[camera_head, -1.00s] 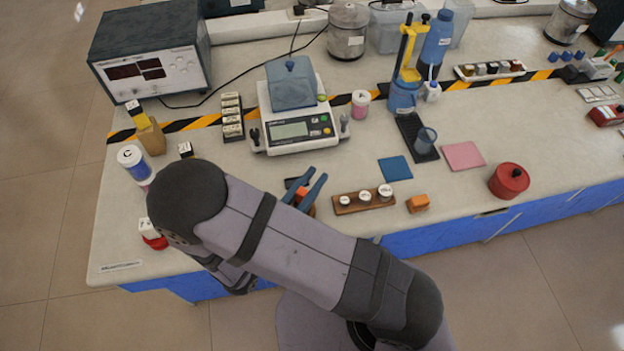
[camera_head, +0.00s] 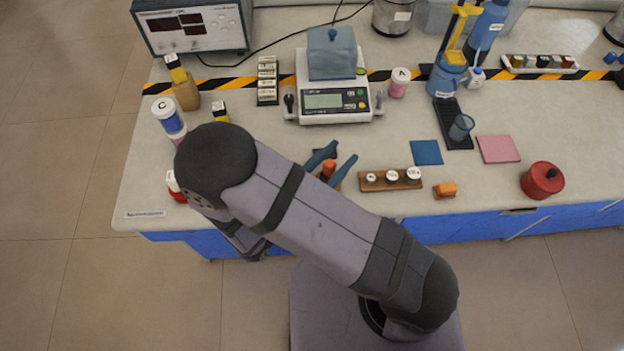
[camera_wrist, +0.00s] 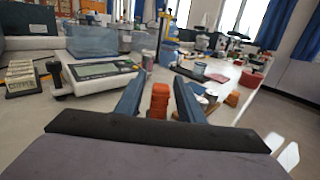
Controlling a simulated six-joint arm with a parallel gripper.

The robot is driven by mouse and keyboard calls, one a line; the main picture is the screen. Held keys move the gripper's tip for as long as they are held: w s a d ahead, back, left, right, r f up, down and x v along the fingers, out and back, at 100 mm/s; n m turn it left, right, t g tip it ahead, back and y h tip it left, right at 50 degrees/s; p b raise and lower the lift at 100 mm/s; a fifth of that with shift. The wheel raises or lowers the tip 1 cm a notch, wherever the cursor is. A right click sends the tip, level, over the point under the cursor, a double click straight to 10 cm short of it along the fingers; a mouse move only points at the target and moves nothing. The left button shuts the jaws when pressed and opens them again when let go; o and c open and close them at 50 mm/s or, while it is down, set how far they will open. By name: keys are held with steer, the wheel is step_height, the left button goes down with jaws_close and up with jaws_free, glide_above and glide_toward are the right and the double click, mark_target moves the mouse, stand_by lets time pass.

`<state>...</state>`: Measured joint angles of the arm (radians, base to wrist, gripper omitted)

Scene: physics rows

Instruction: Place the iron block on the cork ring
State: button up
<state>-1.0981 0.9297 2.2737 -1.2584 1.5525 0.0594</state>
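My gripper (camera_head: 334,158) is over the front of the bench, in front of the scale, with its two blue fingers spread. In the wrist view the fingers (camera_wrist: 158,95) stand on either side of an orange-brown upright piece (camera_wrist: 159,101), with gaps on both sides. That piece (camera_head: 328,168) also shows between the fingers in the head view. I cannot tell which piece is the iron block; small blocks stand in a white tray (camera_head: 507,66) at the back right. I cannot make out a cork ring.
The scale (camera_head: 318,115) carries a blue-grey box (camera_head: 332,60). A wooden weight holder (camera_head: 398,185), orange block (camera_head: 445,190), blue mat (camera_head: 426,152), pink mat (camera_head: 498,149) and red pot (camera_head: 542,180) lie to the right. My arm hides part of the front left.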

steer(key=b+v, duration=0.2)
steer(key=v, duration=0.8)
steer(key=shift+s+a, duration=0.25)
steer(key=d+m+g, duration=0.2)
steer(key=d+g, duration=0.1)
steer(key=s+d+m+g+p, duration=0.1)
steer(key=d+m+g, duration=0.2)
steer(key=d+r+m+g+p, duration=0.1)
steer(key=d+m+g, duration=0.1)
steer(key=d+g, duration=0.1)
steer(key=shift+s+m+g+h, duration=0.3)
steer(key=shift+m+g, duration=0.1)
steer(key=shift+g, duration=0.1)
steer(key=s+d+m+g+y+p, duration=0.35)
steer(key=m+g+y, duration=0.25)
steer(key=m+y, duration=0.4)
steer(key=w+d+r+m+t+y+p, duration=0.1)
steer(key=w+d+r+m+t+y, duration=0.1)
steer(key=m, duration=0.7)
steer(key=shift+w+r+t+y+p, duration=0.4)
steer(key=shift+w+r+t+y, duration=0.25)
steer(key=shift+w+r, duration=0.4)
steer(key=shift+w+f, duration=0.15)
